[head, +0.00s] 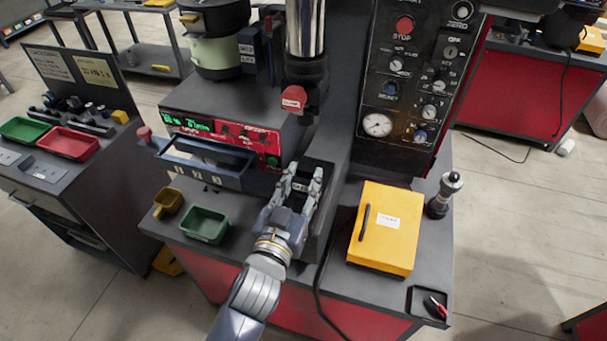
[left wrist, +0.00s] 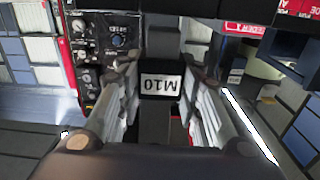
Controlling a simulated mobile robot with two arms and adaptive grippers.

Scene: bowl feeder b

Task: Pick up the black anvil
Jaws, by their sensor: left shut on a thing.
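My left gripper (head: 300,178) reaches over the bench in front of the red-fronted feeder unit. In the left wrist view the anvil's label (left wrist: 160,85) shows between the two grey fingers of the left gripper (left wrist: 160,95). My right gripper is not in view.
A green bin (head: 205,224) and a small brown scoop-like bin (head: 168,202) stand left of my arm. A yellow case (head: 385,228) lies to the right, with a dark upright tool (head: 445,193) beside it. The control panel (head: 407,80) rises behind. A black cable runs down the bench front.

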